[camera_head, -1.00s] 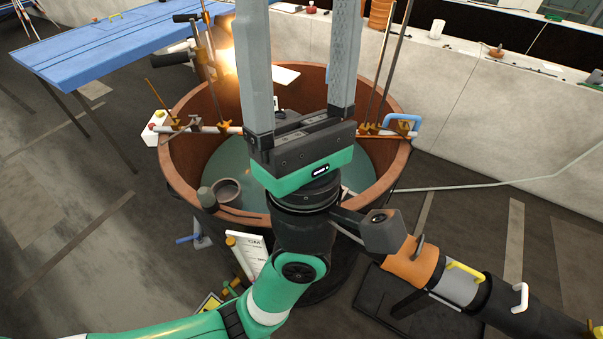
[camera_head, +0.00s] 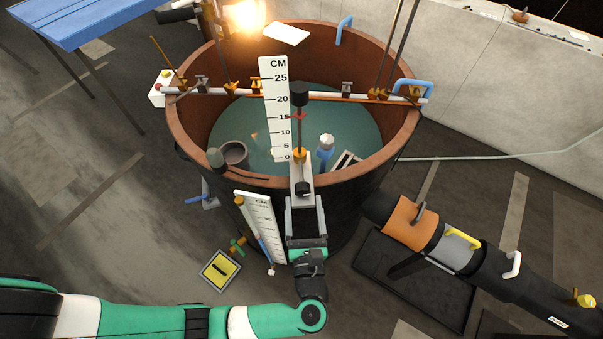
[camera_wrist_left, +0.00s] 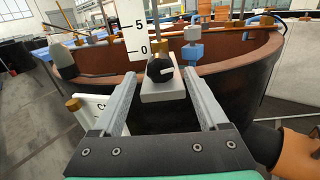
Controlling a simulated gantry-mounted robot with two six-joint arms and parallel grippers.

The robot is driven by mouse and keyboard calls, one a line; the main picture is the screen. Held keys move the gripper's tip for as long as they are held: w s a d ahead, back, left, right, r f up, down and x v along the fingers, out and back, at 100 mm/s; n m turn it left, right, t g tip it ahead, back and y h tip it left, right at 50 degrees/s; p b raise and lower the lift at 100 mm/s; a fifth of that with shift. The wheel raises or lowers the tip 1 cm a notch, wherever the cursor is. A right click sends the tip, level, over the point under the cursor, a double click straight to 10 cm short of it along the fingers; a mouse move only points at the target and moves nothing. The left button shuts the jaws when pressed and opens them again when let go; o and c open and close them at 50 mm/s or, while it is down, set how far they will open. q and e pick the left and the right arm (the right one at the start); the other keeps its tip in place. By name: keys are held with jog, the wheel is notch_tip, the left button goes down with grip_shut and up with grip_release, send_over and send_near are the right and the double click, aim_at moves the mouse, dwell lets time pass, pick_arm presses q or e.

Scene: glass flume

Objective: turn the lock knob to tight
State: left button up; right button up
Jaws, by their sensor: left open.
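The lock knob (camera_head: 303,188) is a small black knob on the front of a pale block (camera_wrist_left: 163,92) at the tank rim, below the upright white CM scale (camera_head: 276,105). In the left wrist view the knob (camera_wrist_left: 160,69) shows a white line lying nearly level and pointing right. No tight marking is legible. My left gripper (camera_head: 304,202) is open, with its two fingers pointing at the block. In the left wrist view its fingertips lie to either side of the knob, with clear gaps; how far they reach past it is hard to tell. My right gripper is out of view.
A round copper-brown tank (camera_head: 390,160) holds water. A rod with a black top knob (camera_head: 299,97) and brass collar (camera_head: 300,156) stands above the block. A second CM scale (camera_head: 262,222) leans left of my gripper. A black cylinder with an orange band (camera_head: 409,222) lies right.

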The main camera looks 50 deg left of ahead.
aim_at(301, 175)
pick_arm(q)
jog(key=x, duration=0.8)
jog(key=shift+w+a, duration=0.25)
jog(key=shift+a, duration=0.05)
